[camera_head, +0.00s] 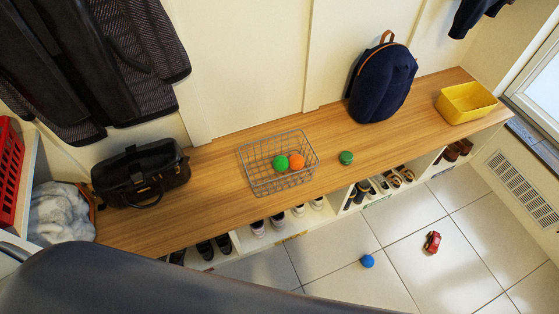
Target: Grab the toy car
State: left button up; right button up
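A small red toy car (432,242) stands on the light floor tiles at the lower right of the head view, in front of the shoe cubbies. Nothing touches it. Neither of my grippers shows in this view, so I cannot see where they are relative to the car.
A blue ball (367,261) lies on the floor left of the car.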

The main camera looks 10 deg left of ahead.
aim_at(432, 247)
jog(key=z, duration=1.5)
